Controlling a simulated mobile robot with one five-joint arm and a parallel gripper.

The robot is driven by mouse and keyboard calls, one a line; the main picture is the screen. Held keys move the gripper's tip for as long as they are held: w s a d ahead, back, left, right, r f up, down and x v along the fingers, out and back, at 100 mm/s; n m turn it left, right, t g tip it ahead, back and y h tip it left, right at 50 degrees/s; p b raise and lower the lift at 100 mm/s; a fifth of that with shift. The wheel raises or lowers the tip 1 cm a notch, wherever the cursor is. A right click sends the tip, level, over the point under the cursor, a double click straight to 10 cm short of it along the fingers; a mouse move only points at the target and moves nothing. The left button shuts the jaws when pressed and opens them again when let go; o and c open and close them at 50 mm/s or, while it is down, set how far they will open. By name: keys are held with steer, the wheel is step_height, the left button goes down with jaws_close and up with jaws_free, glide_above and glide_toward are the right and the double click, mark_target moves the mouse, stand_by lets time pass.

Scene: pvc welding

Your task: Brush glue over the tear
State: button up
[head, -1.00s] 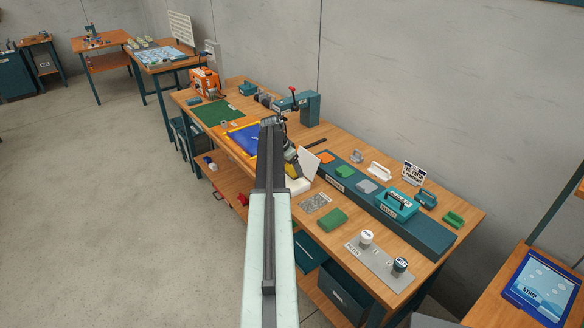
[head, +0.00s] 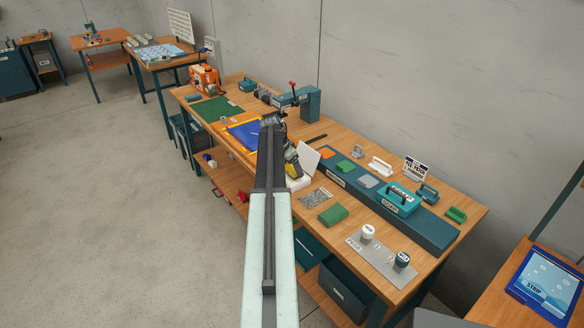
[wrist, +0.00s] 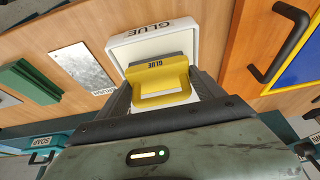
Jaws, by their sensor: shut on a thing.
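A yellow brush with a handle, marked GLUE (wrist: 158,82), is between the fingers of my gripper (wrist: 164,92), which is shut on it. The brush also shows as a small yellow patch in the head view (head: 292,168). A white glue tray (wrist: 120,46), also marked GLUE, is right behind and under the brush. Whether the brush touches it I cannot tell. The tray shows in the head view (head: 299,183) with an upright white panel beside it. A blue sheet (wrist: 300,58) with a yellow edge lies to the right. The tear cannot be made out.
A grey metal plate (wrist: 80,67) marked BRUSH and a green block (wrist: 30,80) lie left of the tray. A dark handle (wrist: 278,40) stands between tray and sheet.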

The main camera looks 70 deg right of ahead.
steer(key=shift+f+b, duration=0.5)
stand_by(1.2)
step_height(320, 180, up, 7)
steer(key=p, duration=0.7)
